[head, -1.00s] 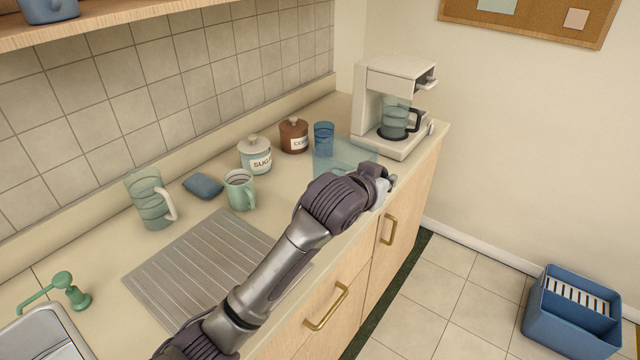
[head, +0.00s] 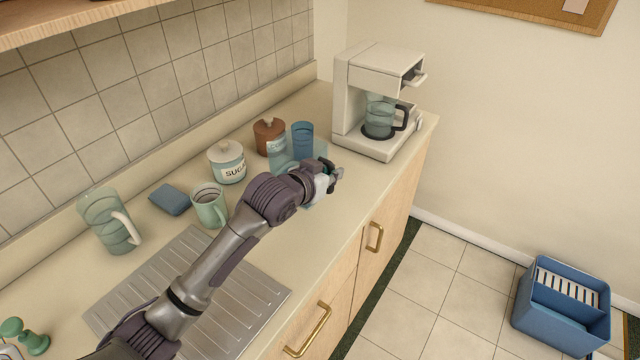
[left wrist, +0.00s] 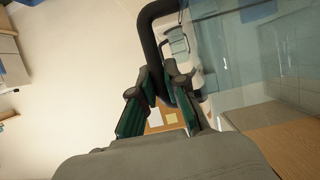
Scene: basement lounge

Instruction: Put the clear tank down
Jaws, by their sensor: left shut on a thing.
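The clear tank (head: 286,157) is a see-through bluish box over the counter, in front of the brown coffee canister and blue tumbler. My left gripper (head: 332,174) is at its right side; my forearm hides its lower part. In the left wrist view the gripper (left wrist: 162,80) is shut on the tank's dark handle, and the clear wall (left wrist: 250,60) fills the upper right. I cannot tell whether its base touches the counter (head: 330,222). My right gripper is not in view.
The white coffee maker (head: 357,75) with its carafe (head: 379,119) stands to the right. Behind are the coffee canister (head: 266,131), blue tumbler (head: 302,136) and sugar canister (head: 226,170).

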